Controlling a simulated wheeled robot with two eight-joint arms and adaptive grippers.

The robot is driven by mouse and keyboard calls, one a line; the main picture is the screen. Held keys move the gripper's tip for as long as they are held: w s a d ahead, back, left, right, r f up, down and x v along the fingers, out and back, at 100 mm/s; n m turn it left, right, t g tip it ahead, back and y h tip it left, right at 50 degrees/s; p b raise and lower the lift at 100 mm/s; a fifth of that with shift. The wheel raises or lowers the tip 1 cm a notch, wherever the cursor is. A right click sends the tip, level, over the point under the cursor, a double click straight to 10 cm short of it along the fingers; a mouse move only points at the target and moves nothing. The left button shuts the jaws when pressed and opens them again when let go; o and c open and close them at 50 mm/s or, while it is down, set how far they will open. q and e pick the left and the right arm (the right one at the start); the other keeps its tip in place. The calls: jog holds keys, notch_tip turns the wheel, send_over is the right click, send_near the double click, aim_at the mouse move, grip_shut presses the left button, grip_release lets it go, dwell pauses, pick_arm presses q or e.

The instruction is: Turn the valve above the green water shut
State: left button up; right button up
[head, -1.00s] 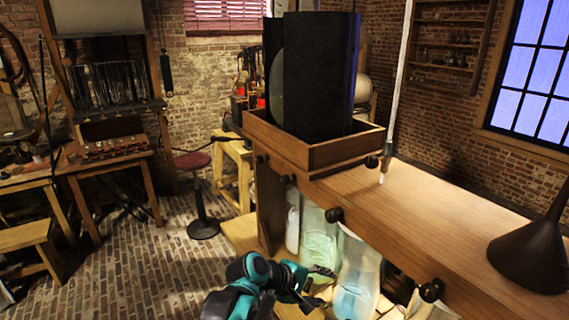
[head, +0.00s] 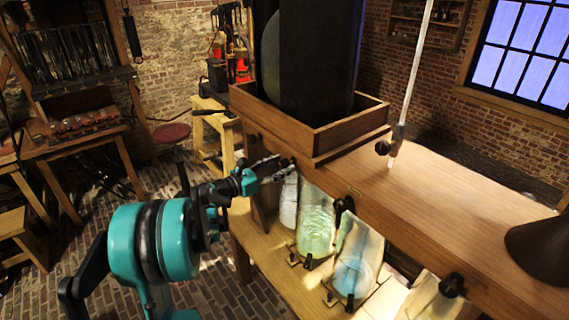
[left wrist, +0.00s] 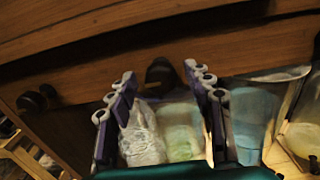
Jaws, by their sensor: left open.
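The valve (left wrist: 160,73) above the green water is a dark knob on the wooden front. In the left wrist view it shows between my left gripper's (left wrist: 160,76) two open fingertips; I cannot tell whether they touch it. The green jar (left wrist: 182,130) shows below, between the fingers. In the head view my left gripper (head: 270,168) reaches in from the left to the wooden front, above the green jar (head: 315,222), and partly covers the valve (head: 285,162). The knob's turn angle is unclear. My right gripper is not in view.
A pale jar (head: 289,203) stands left of the green one and a blue jar (head: 358,255) right of it. Other dark knobs (head: 343,204) and (head: 451,285) line the same front. A wooden tray (head: 330,138) with dark panels stands on top.

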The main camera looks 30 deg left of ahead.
pick_arm(q)
jog(key=shift+x, duration=0.95)
jog(key=c, duration=1.1)
jog(key=shift+c, duration=0.2)
jog(key=shift+m, duration=0.4)
jog(key=m+b, duration=0.1)
jog(key=m, duration=0.2)
jog(key=shift+d+m, duration=0.1)
jog(key=shift+m, duration=0.2)
jog(key=m+b, duration=0.1)
jog(key=m, duration=0.3)
jog(key=shift+s+d+m, duration=0.1)
jog(key=shift+m, duration=0.2)
jog(key=m+b, duration=0.1)
jog(key=m, duration=0.3)
jog(key=shift+f+m, duration=0.1)
jog(key=shift+m, duration=0.2)
jog(key=shift+f+m, duration=0.1)
jog(key=shift+m, duration=2.1)
